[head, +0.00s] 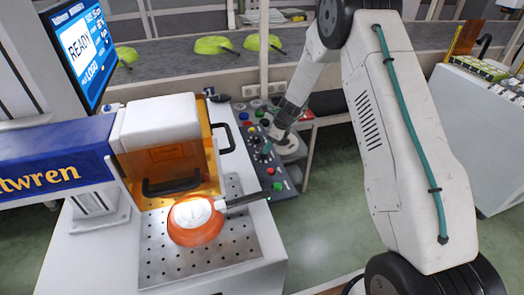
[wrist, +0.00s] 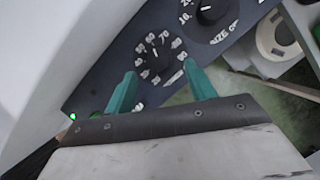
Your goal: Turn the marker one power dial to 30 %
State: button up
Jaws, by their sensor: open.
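In the wrist view a black dial (wrist: 154,58) with white numbers around it, 60 and 70 among them, sits on the dark panel. Its name label does not show, and its exact setting is too small to read. My gripper (wrist: 161,70) is open, with one teal finger on each side of the dial's lower part. I cannot tell whether they touch it. In the head view my gripper (head: 266,150) is over the control panel (head: 279,189) beside the marking machine, and it hides the dial there.
A second dial (wrist: 208,10), marked SIZE, is close by. The panel also bears coloured buttons (head: 277,186). An orange pan (head: 196,232) lies on the perforated plate (head: 160,262). A screen (head: 80,45) reads READY. Green pans (head: 212,45) lie on the conveyor behind.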

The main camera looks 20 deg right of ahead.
jog(key=shift+x, duration=2.25)
jog(key=shift+a, duration=0.1)
jog(key=c, duration=1)
jog(key=shift+o, duration=0.2)
jog(key=shift+a, duration=0.35)
jog(key=shift+d, duration=0.2)
jog(key=shift+n, duration=0.3)
